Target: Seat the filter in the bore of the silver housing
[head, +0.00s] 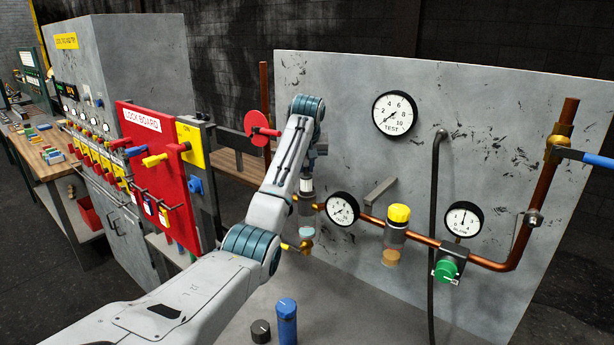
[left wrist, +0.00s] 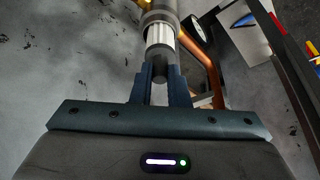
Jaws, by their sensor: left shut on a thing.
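The filter (left wrist: 160,40) is a white pleated cylinder with a grey end stub. My left gripper (left wrist: 161,76) is shut on that stub in the left wrist view. The filter's far end meets the rim of the silver housing (left wrist: 158,17), and its pleats still show outside. How deep it sits in the bore I cannot tell. In the head view, my left gripper (head: 307,174) points down at the wall panel, with the white filter (head: 306,186) just below it and the housing (head: 305,204) beneath, partly hidden by my arm. My right gripper is not in view.
A copper pipe (head: 365,217) with gauges runs right from the housing. A yellow-capped unit (head: 397,220) and a green knob (head: 445,270) sit on it. A red lock board (head: 152,165) stands left of my arm. A blue cylinder (head: 287,320) and a dark knob (head: 261,331) stand on the bench.

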